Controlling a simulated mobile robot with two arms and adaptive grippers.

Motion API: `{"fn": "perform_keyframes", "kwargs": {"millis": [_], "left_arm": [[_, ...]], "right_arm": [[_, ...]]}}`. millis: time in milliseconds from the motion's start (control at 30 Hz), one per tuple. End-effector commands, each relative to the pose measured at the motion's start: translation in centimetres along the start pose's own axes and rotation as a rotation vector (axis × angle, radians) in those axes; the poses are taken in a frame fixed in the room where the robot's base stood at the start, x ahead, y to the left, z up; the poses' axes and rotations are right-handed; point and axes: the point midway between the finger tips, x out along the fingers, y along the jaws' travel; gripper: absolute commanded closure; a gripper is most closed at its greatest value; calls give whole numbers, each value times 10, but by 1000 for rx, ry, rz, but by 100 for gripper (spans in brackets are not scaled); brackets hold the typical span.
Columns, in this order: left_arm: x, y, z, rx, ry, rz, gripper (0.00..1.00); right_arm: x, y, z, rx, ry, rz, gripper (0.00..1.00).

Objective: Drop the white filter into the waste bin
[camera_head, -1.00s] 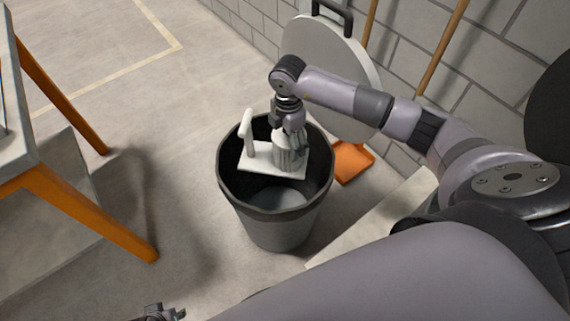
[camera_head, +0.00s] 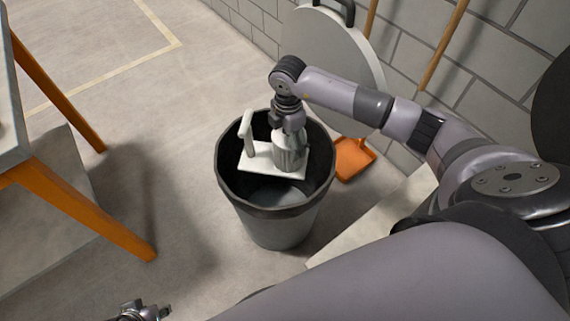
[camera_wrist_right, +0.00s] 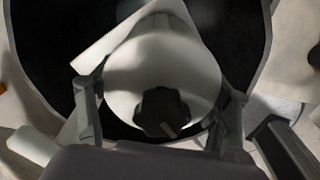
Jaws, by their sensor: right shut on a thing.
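The white filter (camera_head: 259,158) has a flat plate, an upright handle and a ribbed round body. My right gripper (camera_head: 290,138) is shut on its round body and holds it over the mouth of the waste bin (camera_head: 283,228). The bin is grey with a dark rim and dark inside. In the right wrist view, the two fingers (camera_wrist_right: 160,110) flank the white filter (camera_wrist_right: 165,68), with a dark knob facing the camera and the bin's dark inside behind. Part of my left gripper (camera_head: 142,311) shows at the bottom edge; its jaws are unclear.
A table with orange legs (camera_head: 80,212) stands at the left. A round grey lid (camera_head: 330,60) leans on the block wall behind the bin. An orange dustpan (camera_head: 353,158) lies right of the bin. The floor between table and bin is clear.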

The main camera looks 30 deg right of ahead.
Motion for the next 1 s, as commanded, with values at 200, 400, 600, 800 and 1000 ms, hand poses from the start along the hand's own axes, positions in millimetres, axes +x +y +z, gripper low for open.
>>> {"fn": "perform_keyframes", "kwargs": {"millis": [200,400,600,800,1000], "left_arm": [[0,0,0,0,0,0,65],[0,0,0,0,0,0,65],[0,0,0,-1,-1,0,65],[0,0,0,1,0,1,65],[0,0,0,1,0,1,65]], "right_arm": [[-1,0,0,0,1,2,17],[0,0,0,0,0,1,5],[0,0,0,0,0,0,5],[-6,0,0,0,-1,0,5],[-41,1,0,-1,-1,4,5]]}}
